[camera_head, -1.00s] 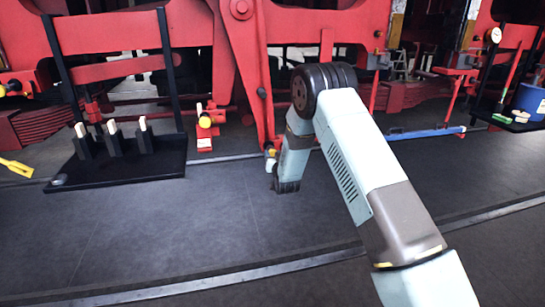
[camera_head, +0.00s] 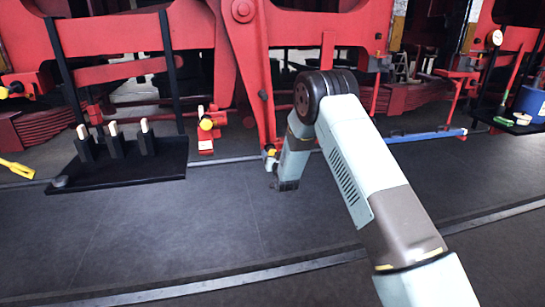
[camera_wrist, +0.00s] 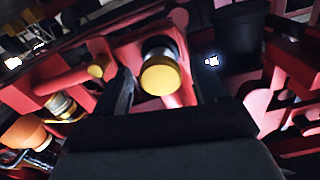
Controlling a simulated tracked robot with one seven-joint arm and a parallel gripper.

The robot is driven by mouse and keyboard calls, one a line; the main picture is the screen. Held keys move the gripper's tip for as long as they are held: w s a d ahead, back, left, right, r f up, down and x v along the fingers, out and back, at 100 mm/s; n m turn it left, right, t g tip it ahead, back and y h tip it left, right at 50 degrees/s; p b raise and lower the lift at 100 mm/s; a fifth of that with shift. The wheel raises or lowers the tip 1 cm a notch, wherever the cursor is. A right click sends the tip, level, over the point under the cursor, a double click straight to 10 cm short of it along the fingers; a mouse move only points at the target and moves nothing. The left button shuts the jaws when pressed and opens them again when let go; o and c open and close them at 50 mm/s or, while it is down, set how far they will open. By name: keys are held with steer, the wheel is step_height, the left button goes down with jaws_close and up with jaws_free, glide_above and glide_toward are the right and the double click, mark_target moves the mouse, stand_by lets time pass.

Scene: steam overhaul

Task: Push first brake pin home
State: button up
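A pin with a round yellow head and a metal collar (camera_wrist: 162,72) sits in a red bracket in the wrist view. My gripper (camera_wrist: 164,88) is in front of it, its two dark fingers apart on either side of the head, with visible gaps. In the head view a small yellow head (camera_head: 271,152) shows at the foot of a red lever, beside the end of my arm; my fingers are hidden there. Another yellow head (camera_head: 206,124) is on a red bracket further left. How deep the pin sits cannot be told.
A black stand (camera_head: 125,178) with several pale-tipped black holders is at left. Red lever (camera_head: 250,80) and frame members surround the pin. A blue bar (camera_head: 425,135) lies at right, near a shelf with a blue bucket (camera_head: 530,101). The grey floor in front is clear.

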steer(key=shift+s, duration=0.1)
steer(key=v, duration=1.3)
steer(key=shift+s+d, duration=0.15)
steer(key=shift+s, duration=0.1)
steer(key=s+d+r+g+h, duration=0.1)
steer(key=d+r, duration=0.2)
steer(key=r, duration=0.4)
steer(key=s+d+r+g+h, duration=0.1)
steer(key=d+r+g, duration=0.15)
steer(key=r, duration=0.45)
steer(key=s+d+r+g+h, duration=0.1)
steer(key=s+d+r+g, duration=0.1)
steer(key=s+d+r, duration=0.75)
steer(key=s+d+r+g, duration=0.2)
steer(key=s+d, duration=0.1)
steer(key=s, duration=0.8)
steer(key=s+d+r+m+g+h, duration=0.1)
steer(key=s+d+r+g, duration=0.1)
steer(key=s, duration=1)
steer(key=s+d+r+g+h, duration=0.1)
steer(key=s+d, duration=0.3)
steer(key=s, duration=0.8)
steer(key=shift+r+g, duration=0.65)
steer(key=shift+r, duration=0.15)
